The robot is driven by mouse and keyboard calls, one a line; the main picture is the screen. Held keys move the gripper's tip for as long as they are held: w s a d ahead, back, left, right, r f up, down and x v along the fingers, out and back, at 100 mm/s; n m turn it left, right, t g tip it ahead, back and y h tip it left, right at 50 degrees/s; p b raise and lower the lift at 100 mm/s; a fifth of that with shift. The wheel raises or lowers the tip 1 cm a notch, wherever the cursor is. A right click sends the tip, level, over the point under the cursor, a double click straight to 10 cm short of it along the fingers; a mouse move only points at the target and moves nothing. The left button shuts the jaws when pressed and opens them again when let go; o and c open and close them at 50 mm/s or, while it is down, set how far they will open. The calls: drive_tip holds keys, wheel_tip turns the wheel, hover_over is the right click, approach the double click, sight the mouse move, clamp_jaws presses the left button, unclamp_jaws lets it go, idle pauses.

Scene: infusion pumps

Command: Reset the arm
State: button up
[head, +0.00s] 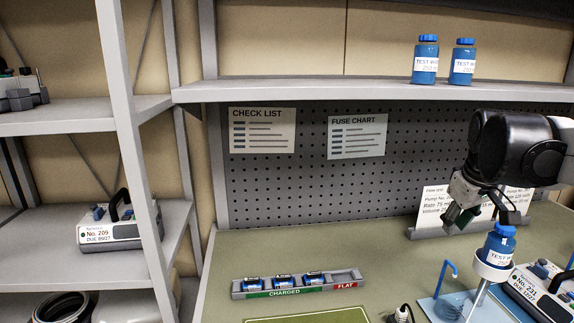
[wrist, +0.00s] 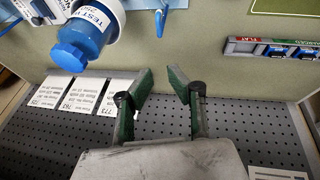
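My gripper (head: 462,216) hangs above the right part of the bench, just left of and above a blue test bottle (head: 499,246). In the wrist view my gripper (wrist: 163,78) has its two green-sided fingers apart, with nothing between them. The bottle stands in a white ring holder (head: 492,269); its blue cap (wrist: 72,53) shows at upper left in the wrist view, apart from the fingers. My arm reaches in from the right edge of the head view.
A pump (head: 543,291) sits at the right, beside a blue tray (head: 440,309). A card stand (head: 428,233) is behind my gripper. A CHARGED/FLAT rack (head: 344,285) holds several cells. Two bottles (head: 425,62) stand on the upper shelf (head: 300,92).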

drive_tip(key=s+a+f+m+t+p, duration=0.1)
drive_tip(key=s+a+f, duration=0.2)
drive_tip(key=s+a, duration=0.4)
drive_tip(key=s+a+f+m+t+y+p, duration=0.1)
drive_tip(key=s+a+f, duration=0.3)
drive_tip(key=s+a, duration=0.4)
drive_tip(key=a+t, duration=0.1)
drive_tip(key=a, duration=0.4)
drive_tip(key=shift+a+y, duration=0.2)
drive_tip(key=shift+y, duration=0.1)
drive_tip(key=shift+s, duration=0.1)
